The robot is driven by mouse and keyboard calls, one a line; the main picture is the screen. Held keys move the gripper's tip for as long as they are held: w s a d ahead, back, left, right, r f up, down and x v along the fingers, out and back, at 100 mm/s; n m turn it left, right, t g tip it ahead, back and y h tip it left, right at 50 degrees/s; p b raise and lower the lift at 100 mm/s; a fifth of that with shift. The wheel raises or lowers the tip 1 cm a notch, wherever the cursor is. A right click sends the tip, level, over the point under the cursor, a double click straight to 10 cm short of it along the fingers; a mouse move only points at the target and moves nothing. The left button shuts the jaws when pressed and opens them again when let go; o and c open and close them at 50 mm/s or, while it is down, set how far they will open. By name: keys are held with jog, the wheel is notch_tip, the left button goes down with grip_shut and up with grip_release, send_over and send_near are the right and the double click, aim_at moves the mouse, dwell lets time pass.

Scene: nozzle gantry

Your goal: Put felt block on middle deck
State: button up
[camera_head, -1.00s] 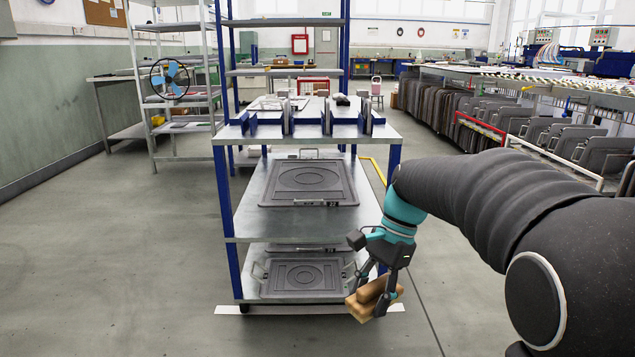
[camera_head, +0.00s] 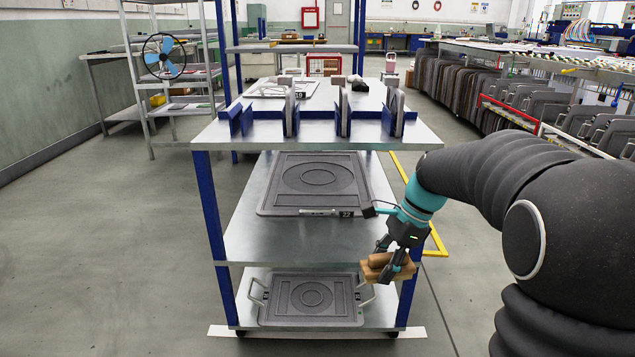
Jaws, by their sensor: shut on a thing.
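My gripper (camera_head: 391,268) is shut on the felt block (camera_head: 375,271), a tan-brown block with a rounded top part. It holds the block in the air at the right front of the blue-framed cart, in the picture just below the middle deck's front right corner. The middle deck (camera_head: 270,243) is a grey metal shelf. A dark grey plate with an oval relief (camera_head: 318,177) lies on its back part, and its front strip is bare. The fingers hide part of the block. I cannot tell the exact gap between block and cart.
The top deck (camera_head: 215,133) has blue dividers and overhangs the middle deck. The lower deck holds another grey plate with handles (camera_head: 310,299). A blue post (camera_head: 408,295) stands at the cart's right front, beside my gripper. Open floor (camera_head: 120,240) lies to the left.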

jog(key=w+d+f+m+t+h, duration=0.1)
jog(key=w+d+f+m+t, duration=0.1)
jog(key=w+d+f+m, duration=0.35)
jog(key=w+d+f+m+t+h, duration=0.2)
jog(key=w+d+f+m+t, duration=0.1)
jog(key=w+m, duration=0.5)
jog(key=m+p, duration=0.1)
jog(key=m, duration=0.1)
send_over(368, 237)
jog(key=s, duration=0.1)
jog(key=shift+d+f, duration=0.2)
jog(key=shift+f, duration=2.05)
jog(key=shift+s+f, duration=0.1)
jog(key=o, duration=1)
jog(key=shift+o, duration=0.2)
